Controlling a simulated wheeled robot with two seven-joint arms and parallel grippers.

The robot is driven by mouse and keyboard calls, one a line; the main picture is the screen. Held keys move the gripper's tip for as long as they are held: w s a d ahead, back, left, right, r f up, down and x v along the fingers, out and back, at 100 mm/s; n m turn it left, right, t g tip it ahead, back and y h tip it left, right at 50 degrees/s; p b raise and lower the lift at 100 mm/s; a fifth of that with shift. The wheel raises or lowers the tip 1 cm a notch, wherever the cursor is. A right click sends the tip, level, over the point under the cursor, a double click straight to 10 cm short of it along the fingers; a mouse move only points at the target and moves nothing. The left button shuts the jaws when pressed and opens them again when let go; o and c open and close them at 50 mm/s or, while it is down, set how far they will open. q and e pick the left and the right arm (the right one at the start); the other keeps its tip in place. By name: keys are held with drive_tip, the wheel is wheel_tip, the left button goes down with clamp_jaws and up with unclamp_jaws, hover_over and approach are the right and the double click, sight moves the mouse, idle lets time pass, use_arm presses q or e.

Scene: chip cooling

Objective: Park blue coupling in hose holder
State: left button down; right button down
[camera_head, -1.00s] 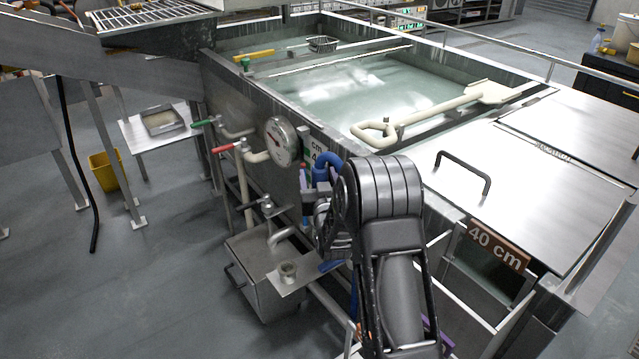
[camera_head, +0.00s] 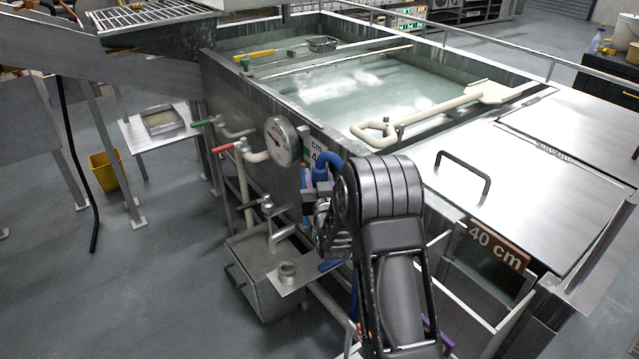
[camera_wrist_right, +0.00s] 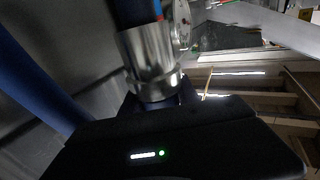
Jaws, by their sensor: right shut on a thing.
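In the right wrist view, a shiny metal coupling (camera_wrist_right: 152,62) with a blue part and a bit of red above it stands in front of my right gripper (camera_wrist_right: 158,102). The gripper is shut on this blue coupling, but its fingertips are mostly hidden. In the head view my right arm hides most of the gripper (camera_head: 324,225), beside the tank's side wall. A blue hose (camera_head: 328,163) bends over just above it. A metal bracket plate with a short round socket (camera_head: 287,272) is at lower left of the gripper; I cannot tell whether it is the hose holder. My left gripper is out of view.
The water tank (camera_head: 232,80) fills the centre, with a round gauge (camera_head: 280,142) and red-handled (camera_head: 224,148) and green-handled valves (camera_head: 204,122) on its side. A steel box (camera_head: 262,298) is below the bracket. Open floor (camera_head: 130,285) is at left.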

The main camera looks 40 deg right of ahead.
idle(0.3)
wheel_tip(320, 180, up, 10)
drive_tip(key=shift+b, duration=0.3)
idle(0.7)
drive_tip(key=s+a+f+n+t+y, duration=0.1)
drive_tip(key=a+f+y, duration=0.3)
drive_tip(key=a, duration=1.1)
drive_tip(key=s+a+f+n+t+y, duration=0.1)
drive_tip(key=s+a+f+n+y, duration=0.2)
drive_tip(key=a+f, duration=0.5)
drive_tip(key=a+n+y, duration=0.1)
drive_tip(key=a, duration=0.6)
drive_tip(key=shift+f+n, duration=0.2)
drive_tip(key=shift+n, duration=0.1)
